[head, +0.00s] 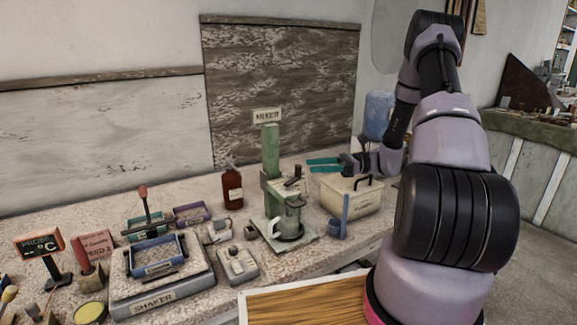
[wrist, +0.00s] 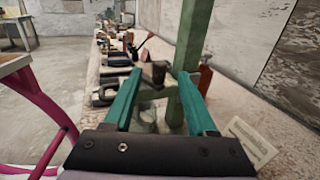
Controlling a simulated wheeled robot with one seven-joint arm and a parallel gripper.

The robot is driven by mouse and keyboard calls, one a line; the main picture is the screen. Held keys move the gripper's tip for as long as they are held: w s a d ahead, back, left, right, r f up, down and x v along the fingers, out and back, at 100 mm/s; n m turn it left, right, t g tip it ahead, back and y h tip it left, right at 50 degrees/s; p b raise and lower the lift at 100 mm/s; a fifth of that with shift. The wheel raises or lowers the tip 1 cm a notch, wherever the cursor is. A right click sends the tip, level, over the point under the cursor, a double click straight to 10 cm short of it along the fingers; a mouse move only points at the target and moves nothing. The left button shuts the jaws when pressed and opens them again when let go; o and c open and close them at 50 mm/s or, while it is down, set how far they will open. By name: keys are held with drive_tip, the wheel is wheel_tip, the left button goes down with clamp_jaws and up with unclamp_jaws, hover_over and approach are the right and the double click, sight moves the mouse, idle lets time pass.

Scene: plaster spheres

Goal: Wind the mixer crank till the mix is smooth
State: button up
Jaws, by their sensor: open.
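A dark crank handle (head: 293,179) sits on the mixer head, right of the post. A grey metal jug (head: 288,220) stands below the head; its contents are hidden. My gripper (head: 311,165) has teal fingers, open and empty, pointing left, above and right of the crank in the picture. In the wrist view, the fingers (wrist: 160,76) are spread, with the green post (wrist: 191,45) beyond the right one and a dark mixer part (wrist: 154,72) between the tips.
A dark red bottle (head: 232,188) is behind left. The shaker (head: 160,292) and small blocks crowd the bench's left side.

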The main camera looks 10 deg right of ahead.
drive_tip(key=a, duration=0.9)
drive_tip(key=shift+w, duration=0.35)
clamp_jaws()
